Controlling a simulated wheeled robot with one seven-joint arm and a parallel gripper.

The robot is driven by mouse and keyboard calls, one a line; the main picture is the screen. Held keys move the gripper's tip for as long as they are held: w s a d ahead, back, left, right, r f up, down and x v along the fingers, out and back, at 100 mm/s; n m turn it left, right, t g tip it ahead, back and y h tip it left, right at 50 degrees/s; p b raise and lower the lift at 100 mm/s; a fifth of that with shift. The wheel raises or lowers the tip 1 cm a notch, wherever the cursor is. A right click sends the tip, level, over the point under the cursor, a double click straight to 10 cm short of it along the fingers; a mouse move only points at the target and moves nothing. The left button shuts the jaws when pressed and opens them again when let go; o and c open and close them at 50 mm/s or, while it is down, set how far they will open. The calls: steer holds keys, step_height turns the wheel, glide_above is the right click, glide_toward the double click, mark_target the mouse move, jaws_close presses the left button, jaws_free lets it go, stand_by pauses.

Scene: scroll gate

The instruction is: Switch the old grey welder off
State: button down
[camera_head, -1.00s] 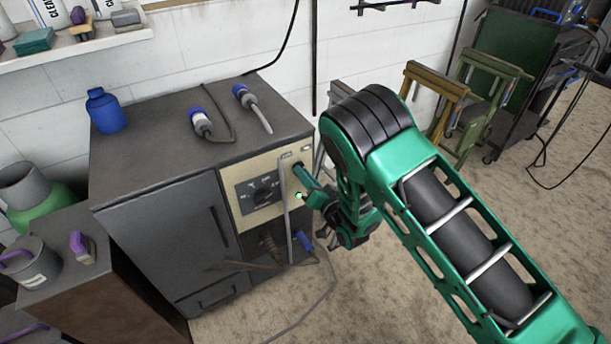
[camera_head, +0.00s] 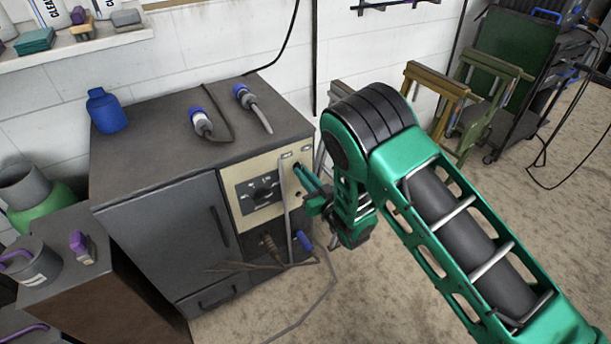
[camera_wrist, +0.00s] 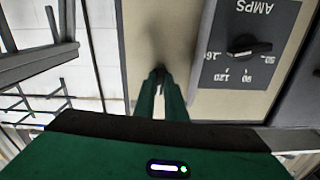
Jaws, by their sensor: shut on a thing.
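The grey welder (camera_head: 160,235) is a dark cabinet against the wall, with a beige control panel (camera_head: 268,165) at its right front. The panel carries a black AMPS dial (camera_head: 263,195), which also shows upside down in the wrist view (camera_wrist: 249,47). My gripper (camera_head: 302,172) is at the panel's upper right, beside the dial. In the wrist view my gripper's green fingers (camera_wrist: 160,78) are close together on a small dark switch part at the panel; the fingertips hide most of it. A small lamp (camera_head: 298,195) below my fingers looks dark.
Cables and plugs (camera_head: 304,241) hang from the panel's lower part. Two blue-ended plugs (camera_head: 202,124) and a blue bottle (camera_head: 106,111) are on the welder's top. A trestle (camera_head: 438,90) and a green trolley (camera_head: 515,60) stand at the right. Open floor lies in front.

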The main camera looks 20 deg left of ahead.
steer(key=shift+w+d+f+n, duration=0.1)
steer(key=shift+d+n, duration=0.05)
steer(key=shift+n, duration=2.15)
steer(key=shift+w+d+n, duration=0.1)
steer(key=shift+n, duration=2.2)
steer(key=c, duration=1.8)
jaws_free()
steer(key=shift+a, duration=0.1)
steer(key=shift+s, duration=0.1)
steer(key=v, duration=1)
steer(key=shift+s+d, duration=0.25)
steer(key=shift+d, duration=0.05)
